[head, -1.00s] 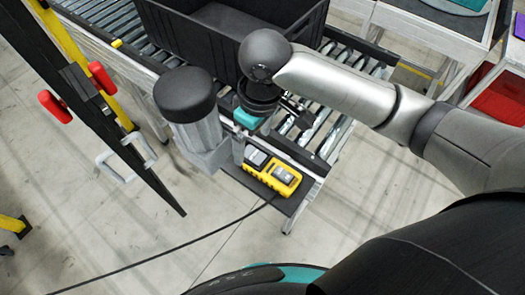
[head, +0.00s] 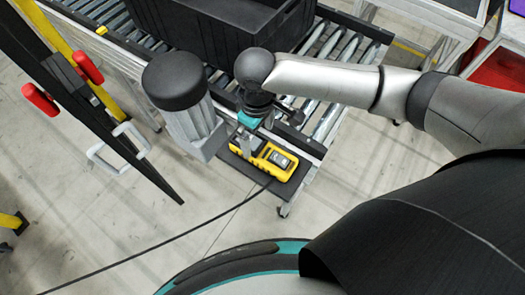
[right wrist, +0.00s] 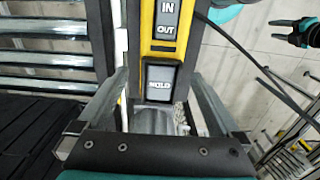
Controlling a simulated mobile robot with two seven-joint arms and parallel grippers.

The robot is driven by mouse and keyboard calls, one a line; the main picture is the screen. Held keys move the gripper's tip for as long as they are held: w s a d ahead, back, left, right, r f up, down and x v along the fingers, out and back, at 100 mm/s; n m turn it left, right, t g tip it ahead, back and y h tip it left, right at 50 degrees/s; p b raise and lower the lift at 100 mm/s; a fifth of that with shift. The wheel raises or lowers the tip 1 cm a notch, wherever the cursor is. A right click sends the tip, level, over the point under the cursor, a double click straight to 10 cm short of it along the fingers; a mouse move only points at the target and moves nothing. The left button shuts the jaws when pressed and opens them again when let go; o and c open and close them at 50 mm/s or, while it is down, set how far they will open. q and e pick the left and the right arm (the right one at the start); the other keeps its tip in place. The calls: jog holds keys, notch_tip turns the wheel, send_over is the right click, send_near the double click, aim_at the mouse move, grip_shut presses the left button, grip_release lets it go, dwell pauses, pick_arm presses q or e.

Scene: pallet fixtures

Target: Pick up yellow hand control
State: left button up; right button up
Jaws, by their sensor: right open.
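The yellow hand control (head: 262,161), with dark and grey buttons, lies on a dark plate at the conveyor's near end. In the right wrist view it stands upright in the picture, with buttons marked IN, OUT and HOLD (right wrist: 160,82). My right gripper (head: 243,148) is over its left part in the head view. In the right wrist view the open fingers (right wrist: 160,98) are on either side of the control's lower end, with gaps visible. A teal and black part at that view's upper right may be my left gripper; its jaws are unclear.
A grey post with a black cap (head: 176,82) stands just left of the right gripper. A black crate (head: 215,35) sits on the roller conveyor (head: 335,45) behind. A black cable (head: 150,252) runs from the control across the floor. A dark rail with red handles (head: 88,67) stands at left.

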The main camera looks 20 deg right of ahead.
aim_at(259, 146)
jog(key=f, duration=0.5)
jog(key=shift+s, duration=0.2)
jog(key=shift+r, duration=0.1)
jog(key=c, duration=1.5)
jog(key=shift+c, duration=0.3)
jog(key=shift+r, duration=0.15)
